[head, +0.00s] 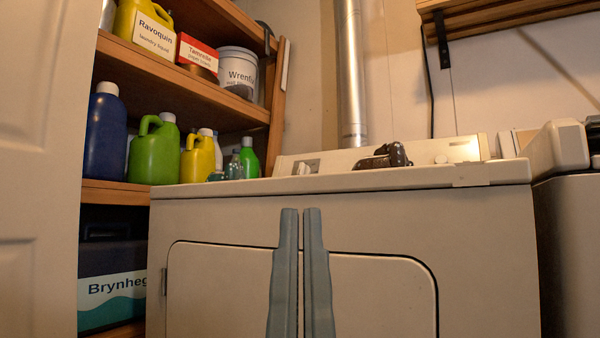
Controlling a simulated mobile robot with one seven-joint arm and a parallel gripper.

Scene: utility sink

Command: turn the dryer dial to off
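The white dryer (220,215) stands in front of me, with its control panel (340,160) along the back of its top. A pale dial (304,168) on a lighter plate sits at the left of the panel. A second small round knob (441,159) sits farther right. Their markings are too small to read. My gripper (301,212) shows as two upright blue-grey fingers in front of the dryer door (215,290). The fingers are apart by a narrow gap with nothing between them. Their tips are below the dryer's top edge and below the left dial, not touching either dial.
A dark brown object (385,157) lies on the dryer top before the panel's middle. A wooden shelf (165,85) with several bottles and tubs stands left. A metal duct (350,80) rises behind. Another white appliance (570,240) stands right.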

